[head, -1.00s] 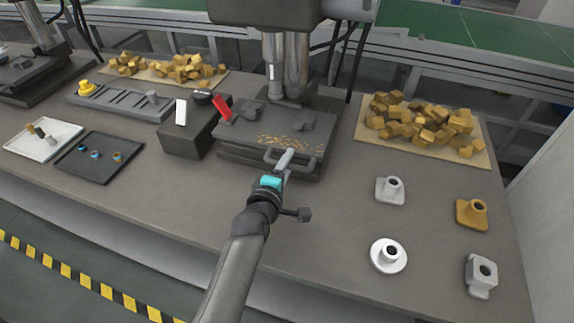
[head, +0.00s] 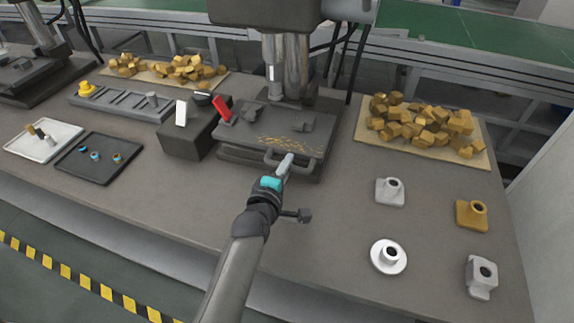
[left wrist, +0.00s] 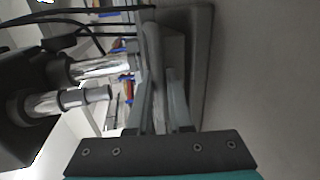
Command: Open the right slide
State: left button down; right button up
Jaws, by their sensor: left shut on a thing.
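The slide is a dark grey plate (head: 235,133) with yellow shavings on it, under the right-hand press in the head view. A bar handle (head: 311,169) sticks out from its front edge. My left gripper (head: 286,161) reaches in from the front and is shut on this handle. My right gripper is not in view.
A tray of brass pieces (head: 478,155) lies to the right, with several flanged parts such as a white one (head: 378,259) in front. The bench before the handle is clear.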

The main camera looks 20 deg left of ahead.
pick_arm(q)
jog(key=shift+s, duration=0.1)
dwell(0.8)
jog(key=shift+s, duration=0.25)
jog(key=f+p+v, duration=0.1)
jog(key=p+v, duration=0.1)
jog(key=v, duration=0.3)
jog(key=f+p+v, duration=0.1)
jog(key=p+v, duration=0.1)
jog(key=v, duration=0.4)
jog(key=f+p+v, duration=0.1)
jog(key=p+v, duration=0.1)
jog(key=v, duration=0.3)
jog(key=shift+s+f, duration=0.15)
jog(key=shift+s, duration=1.45)
jog(key=c, duration=0.8)
grip_release()
jog(key=shift+c, duration=0.2)
